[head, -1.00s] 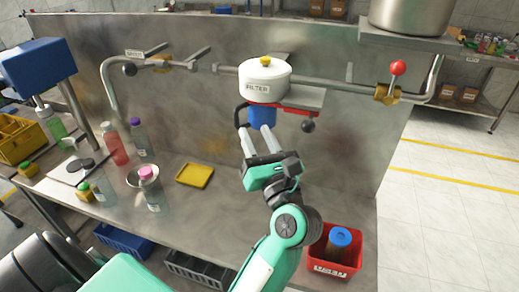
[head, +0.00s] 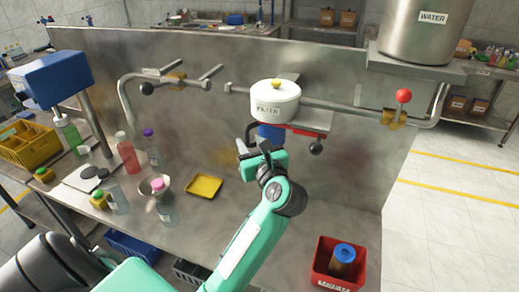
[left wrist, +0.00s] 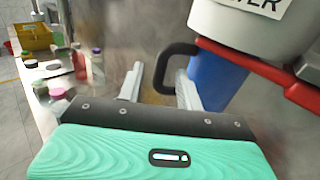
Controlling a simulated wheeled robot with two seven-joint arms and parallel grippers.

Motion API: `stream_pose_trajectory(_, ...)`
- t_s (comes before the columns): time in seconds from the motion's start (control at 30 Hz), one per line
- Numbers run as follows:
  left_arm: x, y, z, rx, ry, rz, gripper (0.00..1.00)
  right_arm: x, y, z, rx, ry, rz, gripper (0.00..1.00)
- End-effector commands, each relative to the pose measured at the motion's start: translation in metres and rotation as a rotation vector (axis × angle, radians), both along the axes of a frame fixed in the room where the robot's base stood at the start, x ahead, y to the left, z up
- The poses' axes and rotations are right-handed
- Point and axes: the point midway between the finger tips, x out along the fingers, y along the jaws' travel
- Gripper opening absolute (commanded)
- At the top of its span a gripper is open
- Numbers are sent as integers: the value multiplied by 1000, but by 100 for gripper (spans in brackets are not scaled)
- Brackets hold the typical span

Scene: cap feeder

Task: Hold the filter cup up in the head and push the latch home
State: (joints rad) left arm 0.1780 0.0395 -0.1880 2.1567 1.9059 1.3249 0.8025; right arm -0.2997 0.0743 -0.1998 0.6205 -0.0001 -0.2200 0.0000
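The white filter head (head: 275,103) is mounted on the wall panel. The blue filter cup (head: 270,133) is under it, and the cup (left wrist: 217,80) also shows in the left wrist view with its black handle (left wrist: 162,58) toward the left. A red latch bar (left wrist: 255,68) runs under the head's rim; part of it shows in the head view (head: 307,132). My left gripper (head: 251,147) is at the handle side of the cup. In the left wrist view its fingers (left wrist: 160,84) are apart, with the handle appearing between them; contact cannot be told. My right gripper is out of view.
A black knob (head: 316,147) hangs right of the cup. A pipe with a red-knobbed valve (head: 403,96) runs right, below the water tank (head: 418,35). Bottles and a yellow tray (head: 204,186) stand left; a red bin (head: 338,279) is front right.

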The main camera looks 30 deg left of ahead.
Motion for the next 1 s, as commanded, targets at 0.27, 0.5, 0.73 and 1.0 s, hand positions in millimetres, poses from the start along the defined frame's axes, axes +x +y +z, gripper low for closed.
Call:
stream_pose_trajectory(0.27, 16, 25, 1, 1, 0, 1, 36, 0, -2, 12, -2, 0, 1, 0)
stream_pose_trajectory(0.5, 18, 27, 0, -1, -1, 0, 36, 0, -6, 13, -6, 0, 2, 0)
stream_pose_trajectory(0.73, 18, 27, 0, 0, 0, 0, 10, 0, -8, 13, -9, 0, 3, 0)
stream_pose_trajectory(1.0, 18, 27, 0, 0, 0, 0, 0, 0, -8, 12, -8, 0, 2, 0)
